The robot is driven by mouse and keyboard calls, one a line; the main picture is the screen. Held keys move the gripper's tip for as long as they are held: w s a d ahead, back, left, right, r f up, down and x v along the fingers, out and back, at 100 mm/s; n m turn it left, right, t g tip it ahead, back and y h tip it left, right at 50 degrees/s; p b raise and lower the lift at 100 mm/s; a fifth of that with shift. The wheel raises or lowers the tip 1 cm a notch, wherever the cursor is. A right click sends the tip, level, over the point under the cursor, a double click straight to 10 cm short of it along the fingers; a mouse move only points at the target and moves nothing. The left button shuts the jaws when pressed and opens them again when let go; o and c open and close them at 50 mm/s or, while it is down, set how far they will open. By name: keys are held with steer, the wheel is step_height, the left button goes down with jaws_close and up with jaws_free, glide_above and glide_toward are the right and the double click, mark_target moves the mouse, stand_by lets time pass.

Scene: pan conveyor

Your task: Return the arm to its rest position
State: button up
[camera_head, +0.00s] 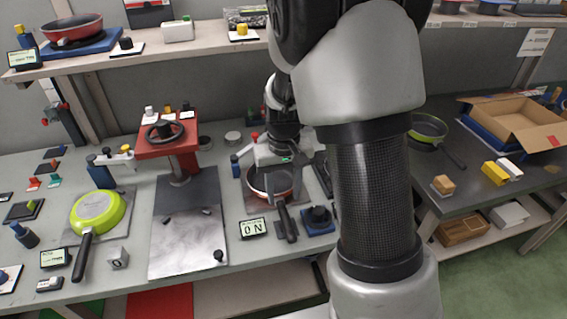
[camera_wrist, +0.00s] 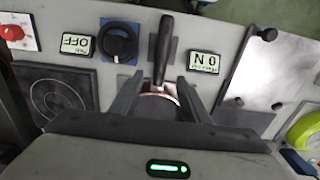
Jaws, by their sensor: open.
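My arm crosses the middle of the head view, reaching over the bench (camera_head: 130,274). My gripper (camera_head: 270,168) hangs above a red pan (camera_head: 258,192) with a black handle pointing to the front. In the wrist view my gripper (camera_wrist: 158,88) has its two dark fingers apart, with the pan's rim (camera_wrist: 158,88) between and below them and the black handle (camera_wrist: 164,45) beyond. Nothing is held between the fingers. The gripper hides much of the pan; I cannot tell whether the fingers touch it.
A blue-based knob (camera_head: 318,215) and an ON sign (camera_head: 253,228) stand near the pan. A red press (camera_head: 170,145) and a green pan (camera_head: 97,212) are to the left. On the right table are another green-rimmed pan (camera_head: 428,128) and a cardboard box (camera_head: 510,118). A shelf (camera_head: 205,40) runs above the bench.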

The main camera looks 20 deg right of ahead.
steer(key=s+r+t+p, duration=0.1)
steer(key=s+r+p, duration=0.25)
steer(key=r, duration=0.85)
steer(key=s+r+t+p, duration=0.25)
steer(key=s+r, duration=0.25)
steer(key=r, duration=0.8)
steer(key=s+r+t+p, duration=0.2)
steer(key=s+r+p, duration=0.2)
steer(key=s, duration=0.5)
steer(key=v, duration=0.2)
steer(key=shift+r, duration=0.45)
